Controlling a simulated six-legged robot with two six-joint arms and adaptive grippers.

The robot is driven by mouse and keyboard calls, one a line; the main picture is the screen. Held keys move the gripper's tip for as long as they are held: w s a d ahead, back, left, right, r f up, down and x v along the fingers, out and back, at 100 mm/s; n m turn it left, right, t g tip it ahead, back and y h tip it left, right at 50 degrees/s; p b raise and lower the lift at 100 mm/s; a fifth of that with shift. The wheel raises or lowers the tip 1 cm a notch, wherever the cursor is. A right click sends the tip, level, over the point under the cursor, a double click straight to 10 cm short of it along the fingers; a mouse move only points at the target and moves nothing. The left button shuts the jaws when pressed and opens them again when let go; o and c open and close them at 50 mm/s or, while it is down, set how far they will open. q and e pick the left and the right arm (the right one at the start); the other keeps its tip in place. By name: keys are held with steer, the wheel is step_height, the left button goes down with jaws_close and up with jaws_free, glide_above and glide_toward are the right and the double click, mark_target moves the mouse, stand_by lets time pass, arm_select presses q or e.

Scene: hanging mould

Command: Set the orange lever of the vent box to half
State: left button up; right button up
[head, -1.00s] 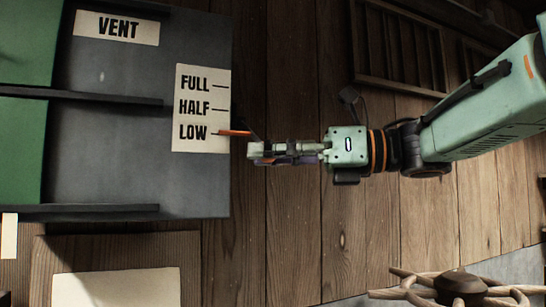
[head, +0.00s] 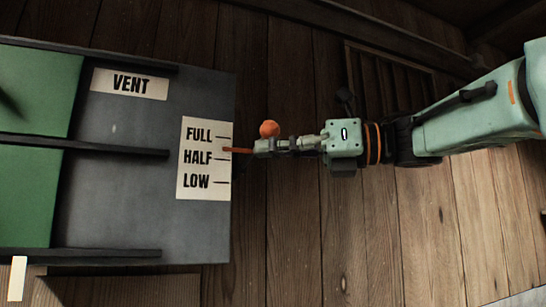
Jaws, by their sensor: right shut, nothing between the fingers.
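The vent box (head: 120,200) is dark grey and fills the left of the head view, with a white FULL, HALF and LOW scale (head: 187,192) near its right edge. The lever's thin orange pointer (head: 238,150) points at the scale between the HALF and FULL marks, slightly nearer HALF. An orange ball (head: 269,129), apparently the lever's knob, shows just above my right gripper's fingers. My right gripper (head: 260,147) is shut and empty, its tips at the outer end of the pointer and just below the ball. Whether it touches the lever is unclear. My left gripper is out of view.
A VENT label (head: 130,84) is on the box. Dark rails (head: 90,145) cross its front, with green panels (head: 30,190) at the left. The plank wall (head: 290,240) below my right gripper is clear. A slatted wooden frame (head: 390,85) is behind my right arm.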

steer(key=o, duration=0.7)
steer(key=shift+w+f, duration=0.15)
steer(key=shift+f, duration=0.1)
steer(key=o, duration=0.4)
steer(key=shift+c, duration=0.2)
steer(key=s+d, duration=0.2)
steer(key=d, duration=0.9)
steer(key=shift+s+d, duration=0.2)
steer(key=shift+d, duration=0.1)
